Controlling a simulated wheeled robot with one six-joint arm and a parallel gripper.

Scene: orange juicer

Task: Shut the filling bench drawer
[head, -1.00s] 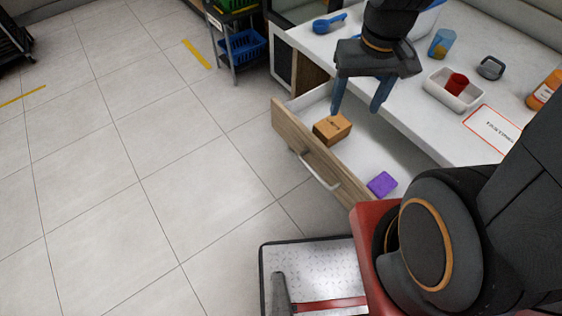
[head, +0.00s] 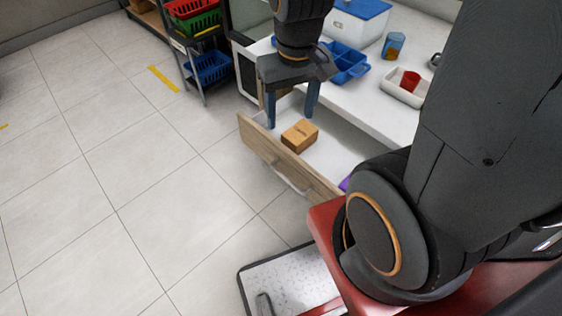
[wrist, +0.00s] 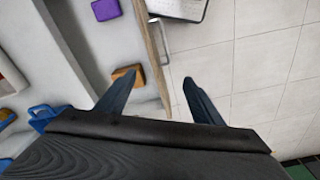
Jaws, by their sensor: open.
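The drawer (head: 262,146) is pulled out from the white bench (head: 362,118). It has a wooden front and a pale bar handle (head: 291,181). A small brown box (head: 299,136) and a purple item (head: 344,184) lie inside it. My gripper (head: 291,122) points down over the far end of the drawer, its two blue fingers apart and empty. In the wrist view the wooden front (wrist: 152,55) runs up between the spread fingertips (wrist: 158,82). The brown box (wrist: 124,76) lies near the left finger. Whether a finger touches the front cannot be told.
The bench top holds a blue divided tray (head: 346,62), a blue-lidded box (head: 357,18), an orange-and-blue cup (head: 393,45) and a white tray (head: 398,95) with a red cup. A shelf cart with baskets (head: 208,68) stands behind. The tiled floor at left is clear.

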